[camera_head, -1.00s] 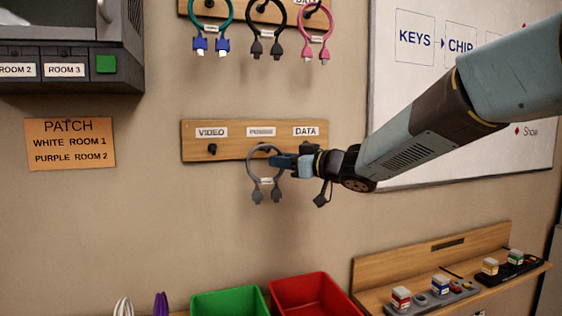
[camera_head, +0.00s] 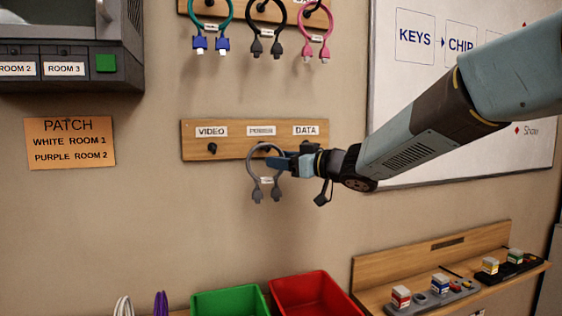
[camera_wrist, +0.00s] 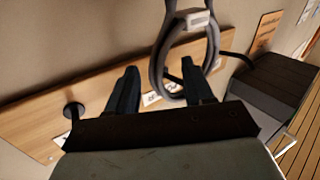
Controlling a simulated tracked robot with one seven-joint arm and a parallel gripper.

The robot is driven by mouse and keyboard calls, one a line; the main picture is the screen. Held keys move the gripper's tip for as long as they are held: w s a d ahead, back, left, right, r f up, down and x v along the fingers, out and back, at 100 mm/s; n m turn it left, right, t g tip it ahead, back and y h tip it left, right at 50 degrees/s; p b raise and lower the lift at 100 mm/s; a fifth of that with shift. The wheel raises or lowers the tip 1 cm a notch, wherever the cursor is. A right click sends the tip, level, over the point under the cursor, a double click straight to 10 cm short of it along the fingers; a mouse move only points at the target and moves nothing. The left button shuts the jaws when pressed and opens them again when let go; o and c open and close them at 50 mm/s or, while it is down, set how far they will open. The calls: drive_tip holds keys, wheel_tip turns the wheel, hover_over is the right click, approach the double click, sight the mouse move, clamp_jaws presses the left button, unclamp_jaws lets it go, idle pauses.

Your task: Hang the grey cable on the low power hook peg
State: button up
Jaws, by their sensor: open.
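The grey cable (camera_head: 254,176) hangs as a loop with its two plug ends down, in front of the lower wooden board (camera_head: 229,145). The top of its loop is at the middle peg, under the POWER label (camera_head: 261,131). It looks to be around that peg, but the contact is hard to see. My gripper (camera_head: 284,161) is at the right side of the loop, very close to it. In the wrist view my open fingers (camera_wrist: 160,92) are spread, and the cable loop (camera_wrist: 156,70) shows by the right-hand finger. The power peg is mostly hidden.
The VIDEO peg (camera_head: 212,149) on the lower board is bare. An upper board holds teal, black and pink cables (camera_head: 315,40). Green (camera_head: 228,302) and red (camera_head: 310,295) bins stand below.

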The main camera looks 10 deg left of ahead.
drive_tip(key=s+d+f+m+t+h, duration=0.15)
drive_tip(key=d+m+h, duration=0.3)
drive_tip(key=d, duration=0.75)
drive_tip(key=s+d+f+m+t+h, duration=0.1)
drive_tip(key=s+d+m+t+h, duration=0.3)
drive_tip(key=d, duration=0.8)
drive_tip(key=s+d+f+m+t+h, duration=0.1)
drive_tip(key=d+m+t+h, duration=0.15)
drive_tip(key=d+h, duration=0.65)
drive_tip(key=s+d+f+m+g, duration=0.1)
drive_tip(key=s+d+f+g, duration=0.1)
drive_tip(key=s, duration=0.5)
drive_tip(key=s+d+f+m+g, duration=0.1)
drive_tip(key=s+d+f+g, duration=0.1)
drive_tip(key=s+f+g, duration=0.2)
drive_tip(key=s+d+f+m+g, duration=0.1)
drive_tip(key=s+d+f+g, duration=0.2)
drive_tip(key=s+f, duration=0.3)
drive_tip(key=s+y, duration=0.1)
drive_tip(key=s, duration=0.3)
drive_tip(key=shift+m, duration=0.4)
drive_tip(key=shift+f, duration=0.1)
drive_tip(key=shift+c, duration=0.9)
drive_tip(key=shift+a, duration=0.1)
